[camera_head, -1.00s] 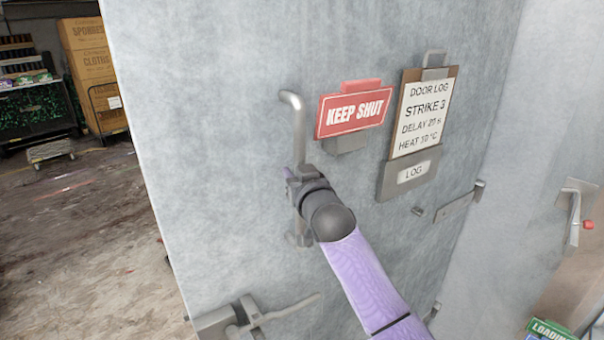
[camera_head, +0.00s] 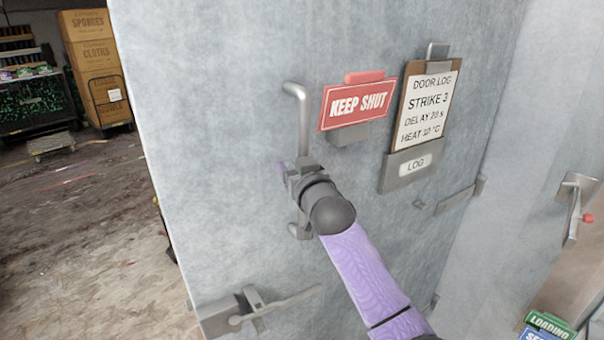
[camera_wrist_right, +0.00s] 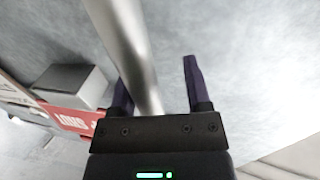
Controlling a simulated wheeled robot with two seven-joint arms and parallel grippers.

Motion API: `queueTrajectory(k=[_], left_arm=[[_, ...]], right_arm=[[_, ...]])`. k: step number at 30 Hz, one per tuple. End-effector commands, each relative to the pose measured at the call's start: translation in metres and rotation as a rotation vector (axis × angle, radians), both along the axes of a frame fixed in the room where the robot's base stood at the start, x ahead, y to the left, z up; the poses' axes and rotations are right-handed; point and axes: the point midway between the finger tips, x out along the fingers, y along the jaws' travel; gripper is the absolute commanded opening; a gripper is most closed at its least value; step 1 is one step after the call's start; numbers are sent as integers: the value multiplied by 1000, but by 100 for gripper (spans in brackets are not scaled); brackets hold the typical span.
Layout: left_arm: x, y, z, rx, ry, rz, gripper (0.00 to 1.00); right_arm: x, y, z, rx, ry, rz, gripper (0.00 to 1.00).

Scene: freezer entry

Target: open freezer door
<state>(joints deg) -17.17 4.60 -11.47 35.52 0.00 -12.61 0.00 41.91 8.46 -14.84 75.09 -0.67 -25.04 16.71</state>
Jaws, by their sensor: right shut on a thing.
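The grey metal freezer door (camera_head: 230,150) fills the middle of the head view. Its free-looking left edge stands in front of the room behind. An upright bar handle (camera_head: 300,110) is on its face. My right gripper (camera_head: 293,178) is shut on the lower-middle part of this handle. In the right wrist view the handle (camera_wrist_right: 122,45) runs between the two dark purple fingers, nearer the left one. A latch with a lever (camera_head: 245,310) sits low on the door. The left gripper is not in view.
A red KEEP SHUT sign (camera_head: 357,105) and a log clipboard (camera_head: 425,110) hang right of the handle. Boxes on a cart (camera_head: 95,60) stand far left; the floor there (camera_head: 75,220) is mostly clear.

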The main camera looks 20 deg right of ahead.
Motion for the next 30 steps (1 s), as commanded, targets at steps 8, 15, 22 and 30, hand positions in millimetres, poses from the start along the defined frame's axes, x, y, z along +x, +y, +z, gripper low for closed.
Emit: queueTrajectory(k=[8,15,22,30], left_arm=[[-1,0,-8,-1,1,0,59],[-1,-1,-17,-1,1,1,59],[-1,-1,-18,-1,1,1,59],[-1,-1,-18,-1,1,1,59]], right_arm=[[-40,-3,-4,2,1,4,46],[-79,-9,-5,4,4,4,46],[-94,-12,-3,3,5,1,46],[-94,-12,-2,3,5,1,46]])
